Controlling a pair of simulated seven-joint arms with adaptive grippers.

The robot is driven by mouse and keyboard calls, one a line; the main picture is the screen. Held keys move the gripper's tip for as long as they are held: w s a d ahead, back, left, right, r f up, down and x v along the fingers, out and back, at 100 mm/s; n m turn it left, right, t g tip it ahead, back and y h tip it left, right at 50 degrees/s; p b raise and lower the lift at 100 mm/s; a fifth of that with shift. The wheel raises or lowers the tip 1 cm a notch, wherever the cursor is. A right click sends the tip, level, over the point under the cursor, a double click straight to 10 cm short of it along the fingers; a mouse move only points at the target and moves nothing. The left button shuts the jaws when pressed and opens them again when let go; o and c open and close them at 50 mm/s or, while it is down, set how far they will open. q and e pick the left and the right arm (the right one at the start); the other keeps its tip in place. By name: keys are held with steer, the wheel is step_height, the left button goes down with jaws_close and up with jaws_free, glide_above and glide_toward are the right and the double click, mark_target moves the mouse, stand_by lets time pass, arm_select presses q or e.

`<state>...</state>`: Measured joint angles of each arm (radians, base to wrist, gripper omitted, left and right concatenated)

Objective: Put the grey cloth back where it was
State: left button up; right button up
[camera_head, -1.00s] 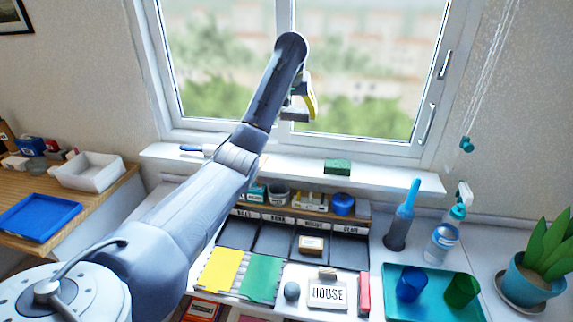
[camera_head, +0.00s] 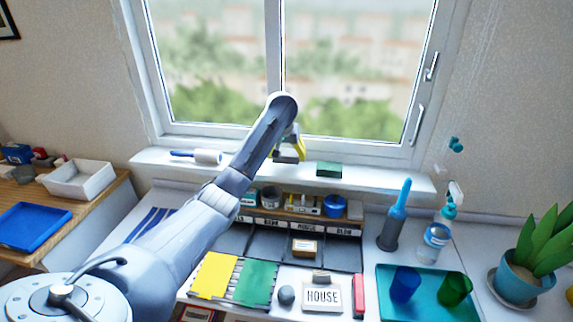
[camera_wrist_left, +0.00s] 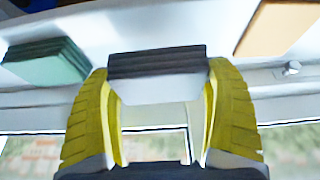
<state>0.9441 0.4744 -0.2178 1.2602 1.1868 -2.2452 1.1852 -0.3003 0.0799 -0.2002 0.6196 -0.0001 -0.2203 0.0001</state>
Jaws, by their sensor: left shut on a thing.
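The grey cloth (camera_wrist_left: 157,62) is a dark, folded, layered pad. It sits between the yellow fingers of my left gripper (camera_wrist_left: 160,115) in the left wrist view. In the head view my left gripper (camera_head: 289,147) is in front of the window's lower edge, above the windowsill (camera_head: 380,178), shut on the grey cloth (camera_head: 285,156). I cannot tell whether the cloth touches the sill. A folded green cloth (camera_head: 329,169) lies on the sill to the right of it, and it also shows in the left wrist view (camera_wrist_left: 45,62). My right gripper is not in view.
An orange item (camera_wrist_left: 283,25) lies on the other side of the grey cloth. A white roller-like tool (camera_head: 206,157) lies on the sill's left part.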

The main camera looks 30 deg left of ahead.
mark_target(286, 169)
arm_select(q)
steer(key=shift+f, duration=2)
steer(key=shift+f, duration=0.1)
steer(key=o, duration=0.9)
steer(key=v, duration=1.2)
